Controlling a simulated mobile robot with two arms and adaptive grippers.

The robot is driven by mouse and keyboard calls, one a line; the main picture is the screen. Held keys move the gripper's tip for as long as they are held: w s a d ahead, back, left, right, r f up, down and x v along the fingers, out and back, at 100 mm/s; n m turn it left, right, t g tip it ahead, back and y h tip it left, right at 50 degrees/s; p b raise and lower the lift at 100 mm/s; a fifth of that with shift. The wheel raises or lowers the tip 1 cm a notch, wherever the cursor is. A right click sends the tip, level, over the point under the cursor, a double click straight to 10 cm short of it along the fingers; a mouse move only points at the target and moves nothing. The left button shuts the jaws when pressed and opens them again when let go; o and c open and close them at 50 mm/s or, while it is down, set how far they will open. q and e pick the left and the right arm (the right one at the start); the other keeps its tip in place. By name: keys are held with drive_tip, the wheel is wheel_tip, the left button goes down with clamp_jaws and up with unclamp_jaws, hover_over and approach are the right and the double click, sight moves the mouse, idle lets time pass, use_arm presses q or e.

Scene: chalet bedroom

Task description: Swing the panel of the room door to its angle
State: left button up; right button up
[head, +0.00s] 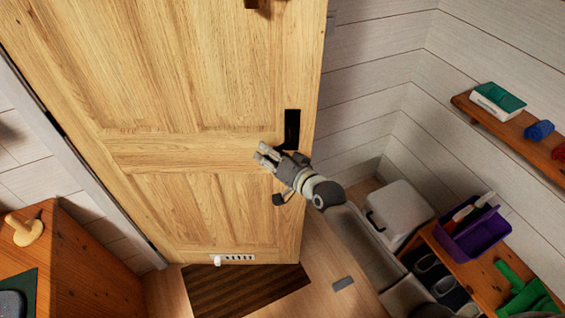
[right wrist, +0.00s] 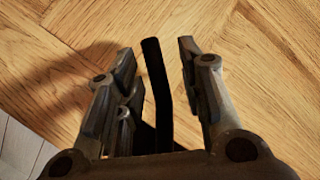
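The room door panel (head: 195,185) is light wood and stands open into the room, its free edge at the right. Its black handle (head: 291,128) is near that edge; the lever (right wrist: 156,90) also shows in the right wrist view. My right gripper (head: 266,158) is at the door face, just below and left of the handle plate. In the right wrist view its fingers (right wrist: 158,82) are spread on either side of the lever, with gaps showing, so it is open around the lever. My left gripper is not in view.
A dark mat (head: 240,291) lies below the door. A white bin (head: 398,212) and a wooden bench (head: 462,262) with a purple crate (head: 476,233) stand at right. A shelf (head: 520,130) is on the right wall, a wooden cabinet (head: 75,265) at lower left.

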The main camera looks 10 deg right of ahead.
drive_tip(key=v, duration=1.1)
drive_tip(key=shift+s+d, duration=0.2)
drive_tip(key=shift+d, duration=0.05)
drive_tip(key=shift+c, duration=0.2)
